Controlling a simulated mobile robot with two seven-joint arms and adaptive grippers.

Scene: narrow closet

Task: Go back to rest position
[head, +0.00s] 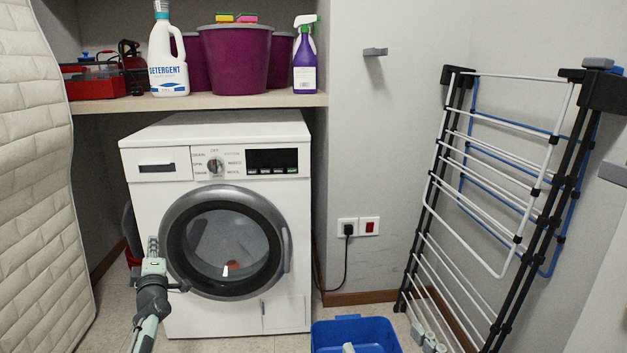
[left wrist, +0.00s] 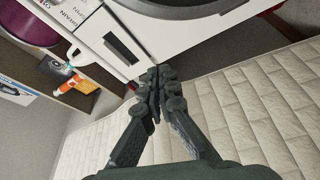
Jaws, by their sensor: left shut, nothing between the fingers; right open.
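My left gripper (head: 153,243) is raised in front of the left side of the white washing machine (head: 145,220), shut and empty. In the left wrist view its fingers (left wrist: 158,80) meet with nothing between them, and the machine's drawer corner shows beyond. My right gripper (head: 426,336) shows only in part at the bottom edge of the head view, to the right of the blue basket (head: 355,330), open. The machine's round door (head: 225,240) looks closed, with something orange visible behind the glass.
A shelf (head: 240,101) above the machine holds a detergent bottle (head: 168,55), purple buckets (head: 235,60), a purple spray bottle (head: 305,70) and a red toolbox (head: 95,85). A quilted mattress (head: 35,190) stands at left. A folding drying rack (head: 500,190) leans at right.

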